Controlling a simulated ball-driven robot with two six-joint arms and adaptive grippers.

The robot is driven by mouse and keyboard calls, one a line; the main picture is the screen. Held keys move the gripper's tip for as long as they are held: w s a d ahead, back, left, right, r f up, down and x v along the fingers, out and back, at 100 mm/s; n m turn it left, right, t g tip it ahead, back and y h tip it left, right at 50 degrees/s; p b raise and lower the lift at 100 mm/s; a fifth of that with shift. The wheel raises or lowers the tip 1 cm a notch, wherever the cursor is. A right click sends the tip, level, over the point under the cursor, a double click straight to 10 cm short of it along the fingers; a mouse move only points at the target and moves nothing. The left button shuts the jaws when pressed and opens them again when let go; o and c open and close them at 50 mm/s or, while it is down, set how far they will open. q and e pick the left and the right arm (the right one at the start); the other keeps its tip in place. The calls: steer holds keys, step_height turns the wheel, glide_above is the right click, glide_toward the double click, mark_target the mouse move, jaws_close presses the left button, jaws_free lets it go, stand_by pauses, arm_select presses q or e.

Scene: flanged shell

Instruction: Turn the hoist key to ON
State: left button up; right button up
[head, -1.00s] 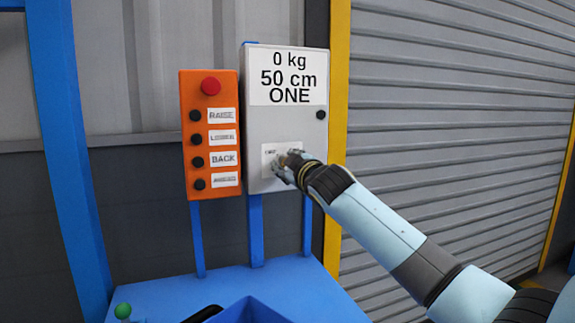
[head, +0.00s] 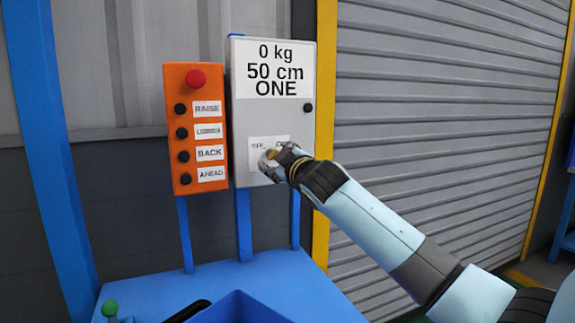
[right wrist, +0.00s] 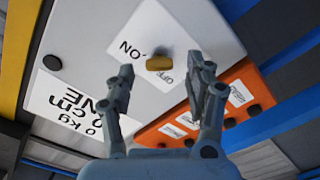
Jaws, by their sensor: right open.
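The hoist key is a small yellow knob (right wrist: 159,63) on a white label plate with ON and OFF marks, low on the grey control box (head: 240,170). In the right wrist view the plate (right wrist: 150,35) appears upside down. The key looks lengthwise across the picture there; I cannot tell which mark it points to. My right gripper (right wrist: 163,69) is open, its fingertips on either side of the key, with no clear contact. In the head view the right gripper (head: 268,163) covers part of the plate and most of the key. My left gripper is not in view.
An orange button box (head: 175,140) with a red button (head: 196,79) and several black buttons stands just left of the grey box. The display (head: 275,68) reads 0 kg, 50 cm, ONE. A yellow post (head: 326,60) and grey shutter (head: 430,120) are to the right.

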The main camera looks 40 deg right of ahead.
steer(key=v, duration=1)
steer(key=shift+d, duration=0.1)
